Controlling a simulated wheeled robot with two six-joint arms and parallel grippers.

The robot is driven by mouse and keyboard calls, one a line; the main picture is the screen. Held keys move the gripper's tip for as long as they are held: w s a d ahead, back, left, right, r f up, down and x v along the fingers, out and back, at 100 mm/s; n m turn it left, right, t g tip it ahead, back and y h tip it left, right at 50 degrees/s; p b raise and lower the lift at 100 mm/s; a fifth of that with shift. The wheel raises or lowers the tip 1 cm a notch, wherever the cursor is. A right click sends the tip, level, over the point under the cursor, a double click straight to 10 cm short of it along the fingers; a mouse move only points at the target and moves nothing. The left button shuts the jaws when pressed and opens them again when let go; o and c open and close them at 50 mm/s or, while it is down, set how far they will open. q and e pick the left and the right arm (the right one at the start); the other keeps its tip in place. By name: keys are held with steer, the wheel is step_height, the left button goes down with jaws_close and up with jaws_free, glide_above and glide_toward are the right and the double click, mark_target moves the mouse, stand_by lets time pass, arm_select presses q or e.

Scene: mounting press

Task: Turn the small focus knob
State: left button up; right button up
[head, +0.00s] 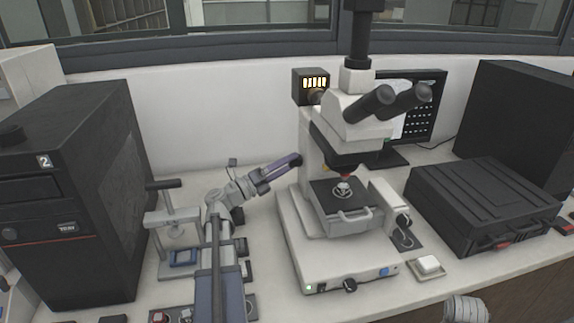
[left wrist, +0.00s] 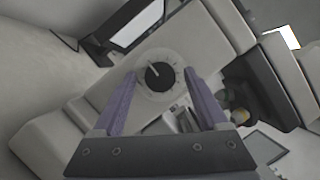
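The focus knob (left wrist: 160,75) is a small black round knob with a white pointer mark, set on a pale round dial in the left wrist view. It sits on the side of the white microscope (head: 310,215). In the head view I cannot make out the knob; my left gripper is at that side of the microscope. My left gripper (head: 296,160) reaches to the microscope's column from the left. In the left wrist view its two purple fingers (left wrist: 160,80) are apart, with the knob showing between their tips. I cannot tell whether they touch it. My right gripper is not in view.
A black box marked 2 (head: 65,190) stands at the left, with a grey hand press (head: 172,225) beside it. A monitor (head: 425,100) stands behind.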

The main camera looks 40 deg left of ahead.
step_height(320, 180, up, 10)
steer(key=p, duration=1)
